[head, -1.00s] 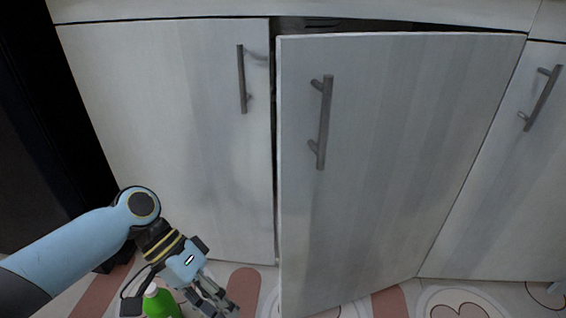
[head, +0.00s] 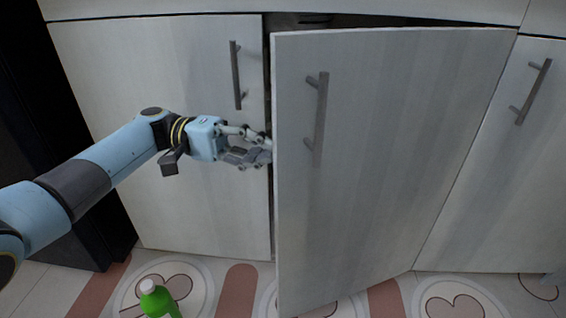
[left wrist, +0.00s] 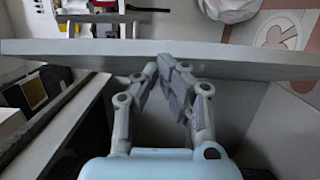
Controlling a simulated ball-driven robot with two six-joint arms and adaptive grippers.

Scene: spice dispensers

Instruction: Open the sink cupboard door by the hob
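The cupboard door (head: 390,150), pale wood with a grey bar handle (head: 320,115), stands ajar, its left edge swung out and its right edge at the hinge side. In the left wrist view, the door (left wrist: 250,62) is a pale slab across the picture. My right gripper is not in view.
A closed left door (head: 170,90) with a bar handle (head: 236,75) lies behind my left arm. Another closed door (head: 510,170) is at the right. A green bottle (head: 158,302) with a white cap stands on the patterned floor (head: 235,290).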

